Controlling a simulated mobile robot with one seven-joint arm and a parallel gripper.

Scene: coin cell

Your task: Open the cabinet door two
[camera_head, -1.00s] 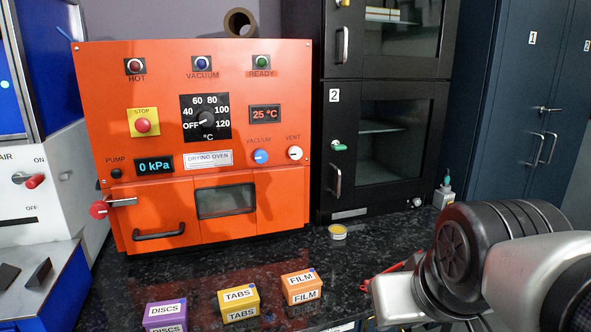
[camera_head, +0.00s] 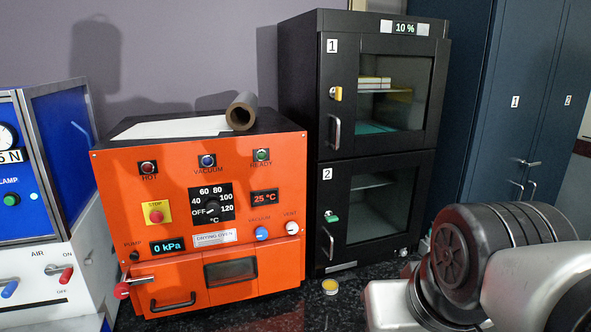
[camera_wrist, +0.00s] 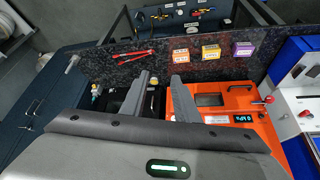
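The black cabinet (camera_head: 300,150) has two glass doors, one above the other. The lower door, labelled 2 (camera_head: 327,174), looks shut. It has a green-ended latch (camera_head: 331,218) and a metal pull handle (camera_head: 327,243) on its left side. The upper door (camera_head: 400,95), labelled 1, also looks shut, with a yellow-ended latch (camera_head: 336,94). My gripper (camera_wrist: 161,76) shows in the wrist view with its fingers apart and nothing between them. It hangs above the bench area, apart from the cabinet handles. In the head view my arm hides the gripper.
The orange drying oven (camera_head: 120,220) stands left of the cabinet, with a brown roll (camera_head: 242,111) on top. A small yellow-topped tin (camera_head: 330,286) sits on the dark counter. Blue lockers (camera_head: 500,130) stand at right. The wrist view shows red pliers (camera_wrist: 133,56) and label boxes (camera_wrist: 211,52).

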